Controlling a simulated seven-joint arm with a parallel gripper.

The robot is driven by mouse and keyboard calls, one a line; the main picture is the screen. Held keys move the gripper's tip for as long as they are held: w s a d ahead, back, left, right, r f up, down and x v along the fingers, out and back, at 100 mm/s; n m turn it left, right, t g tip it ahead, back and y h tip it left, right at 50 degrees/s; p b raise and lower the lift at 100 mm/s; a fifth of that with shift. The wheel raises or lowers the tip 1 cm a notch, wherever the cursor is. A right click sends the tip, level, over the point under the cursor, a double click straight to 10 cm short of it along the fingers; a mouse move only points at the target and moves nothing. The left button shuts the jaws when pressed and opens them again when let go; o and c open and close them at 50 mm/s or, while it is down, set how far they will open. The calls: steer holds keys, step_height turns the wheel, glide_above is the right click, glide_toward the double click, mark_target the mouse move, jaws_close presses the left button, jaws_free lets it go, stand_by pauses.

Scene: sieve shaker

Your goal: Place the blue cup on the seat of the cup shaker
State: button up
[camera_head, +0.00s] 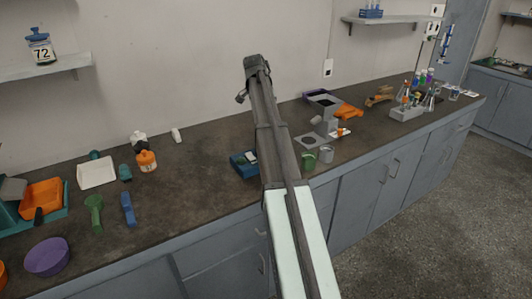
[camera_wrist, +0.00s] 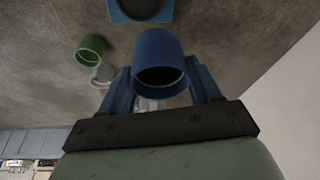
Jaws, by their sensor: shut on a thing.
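The blue cup (camera_wrist: 158,48) is between the two blue fingers of my gripper (camera_wrist: 160,72) in the wrist view. The gripper is shut on it, with the dark round opening of the cup facing the camera. A blue block with a grey round part (camera_wrist: 140,8) shows at the top edge of the wrist view, cut off. It may be the cup shaker's seat, apart from the cup in the picture. In the head view a blue box (camera_head: 243,165), partly behind my arm, may be the same thing. My gripper and the blue cup are hidden in the head view.
A green cup (camera_head: 309,160) and a grey cup (camera_head: 326,154) stand near the counter's front edge. The green cup also shows in the wrist view (camera_wrist: 90,48). A grey device (camera_head: 322,122) stands behind them. Left, the dark counter (camera_head: 195,180) has clear room.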

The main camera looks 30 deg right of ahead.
steer(key=shift+n, duration=0.9)
steer(key=shift+s+a+f, duration=0.3)
steer(key=shift+s+f, duration=0.05)
steer(key=shift+f, duration=1.45)
steer(key=shift+s+a+f, duration=0.3)
steer(key=shift+s+f, duration=0.1)
steer(key=shift+f, duration=1.4)
steer(key=shift+s+a+f, duration=0.3)
steer(key=shift+s+f, duration=0.05)
steer(key=shift+f, duration=1.45)
steer(key=shift+f, duration=0.15)
steer(key=o, duration=1.2)
steer(key=v, duration=1.2)
steer(key=shift+s, duration=0.2)
